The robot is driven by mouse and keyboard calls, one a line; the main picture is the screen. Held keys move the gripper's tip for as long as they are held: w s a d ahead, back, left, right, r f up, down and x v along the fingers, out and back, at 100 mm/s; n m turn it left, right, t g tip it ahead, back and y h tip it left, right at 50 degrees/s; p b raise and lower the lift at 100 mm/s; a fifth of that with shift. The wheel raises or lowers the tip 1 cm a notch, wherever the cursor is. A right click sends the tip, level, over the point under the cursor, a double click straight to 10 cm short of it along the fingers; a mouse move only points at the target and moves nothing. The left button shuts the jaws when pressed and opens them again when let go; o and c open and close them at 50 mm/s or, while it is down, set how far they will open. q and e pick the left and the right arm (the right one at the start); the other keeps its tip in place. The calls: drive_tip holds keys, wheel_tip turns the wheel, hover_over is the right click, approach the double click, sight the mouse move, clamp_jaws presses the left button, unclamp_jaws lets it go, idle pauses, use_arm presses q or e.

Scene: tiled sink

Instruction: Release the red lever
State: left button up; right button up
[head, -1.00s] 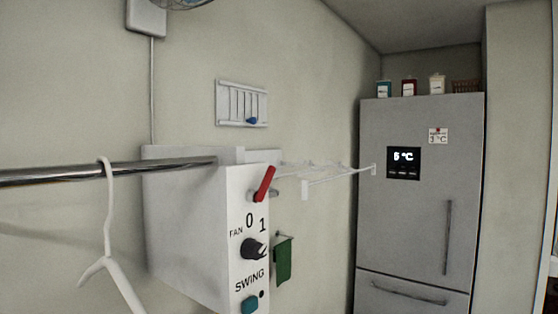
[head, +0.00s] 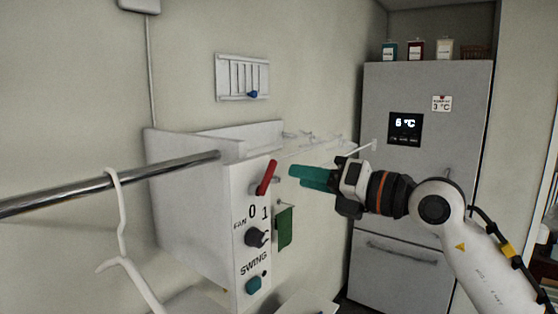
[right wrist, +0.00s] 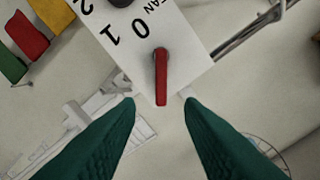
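The red lever (head: 266,177) sits tilted on the upper front face of the white control box (head: 198,215), above the "0" and "1" marks. My right gripper (head: 291,174) has teal fingers and is just right of the lever in the head view. In the right wrist view, the red lever (right wrist: 161,78) points down toward the gap between the parted fingertips (right wrist: 159,101). The gripper is open with nothing between its fingers; any contact with the lever is not visible. My left gripper is not in view.
A metal rail (head: 110,184) with a white hanger (head: 120,225) runs in from the left to the box. A black knob (head: 255,237) and a teal button (head: 253,285) sit below the lever. A green cloth (head: 284,228) hangs behind. A fridge (head: 425,170) stands at the right.

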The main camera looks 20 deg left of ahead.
sight(273, 171)
drive_tip(key=p+x, duration=0.2)
drive_tip(key=x, duration=0.3)
drive_tip(key=shift+s+r, duration=0.1)
drive_tip(key=shift+r, duration=0.1)
drive_tip(key=shift+w+a+f, duration=0.2)
drive_tip(key=shift+w+a, duration=0.15)
drive_tip(key=shift+a, duration=0.4)
clamp_jaws()
